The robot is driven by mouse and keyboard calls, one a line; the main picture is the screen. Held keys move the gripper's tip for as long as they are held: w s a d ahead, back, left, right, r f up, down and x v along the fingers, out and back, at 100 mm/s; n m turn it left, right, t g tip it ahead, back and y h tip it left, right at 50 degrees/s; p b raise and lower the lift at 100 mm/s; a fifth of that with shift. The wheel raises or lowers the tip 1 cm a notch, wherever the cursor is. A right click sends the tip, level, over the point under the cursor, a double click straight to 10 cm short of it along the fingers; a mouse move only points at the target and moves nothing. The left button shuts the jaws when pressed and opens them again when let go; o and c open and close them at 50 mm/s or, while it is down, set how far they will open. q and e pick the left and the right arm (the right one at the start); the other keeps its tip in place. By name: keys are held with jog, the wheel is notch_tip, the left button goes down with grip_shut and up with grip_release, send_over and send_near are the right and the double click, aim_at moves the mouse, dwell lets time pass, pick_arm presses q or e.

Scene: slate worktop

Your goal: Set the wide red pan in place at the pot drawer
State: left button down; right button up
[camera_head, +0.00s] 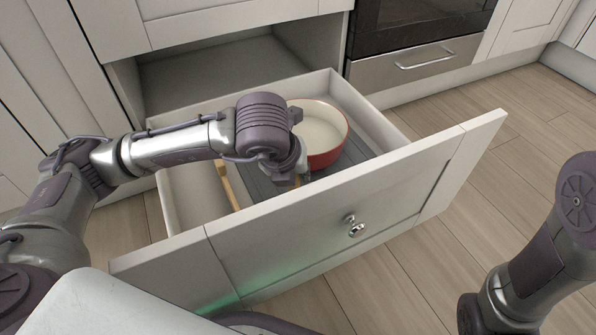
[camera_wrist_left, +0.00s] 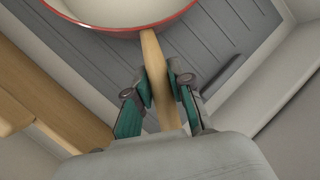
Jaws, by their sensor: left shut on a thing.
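The wide red pan (camera_head: 322,135), red outside and cream inside, is within the open pot drawer (camera_head: 305,226), towards its back right. Its rim also shows at the top of the left wrist view (camera_wrist_left: 120,27). My left gripper (camera_wrist_left: 160,88) is shut on the pan's pale wooden handle (camera_wrist_left: 153,58), with a finger on each side. In the head view the left gripper (camera_head: 297,180) is over the drawer's middle, largely hidden by its own wrist. I cannot tell whether the pan rests on the grey ribbed drawer floor (camera_wrist_left: 205,45). My right gripper is out of view.
A long wooden piece (camera_head: 228,187) lies along the drawer's left part. A thin dark object or slot (camera_wrist_left: 232,75) shows on the drawer floor right of the gripper. An oven (camera_head: 415,35) stands behind right. The wooden floor right of the drawer is clear.

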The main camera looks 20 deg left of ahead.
pick_arm(q)
jog(key=w+a, duration=0.2)
jog(key=shift+w+a+f, duration=0.2)
jog(key=shift+w+a, duration=0.05)
jog(key=shift+a, duration=0.05)
jog(key=shift+w+a+f, duration=0.1)
jog(key=shift+f, duration=1.3)
jog(key=c, duration=1)
grip_release()
jog(key=shift+o, duration=0.2)
jog(key=shift+f, duration=0.15)
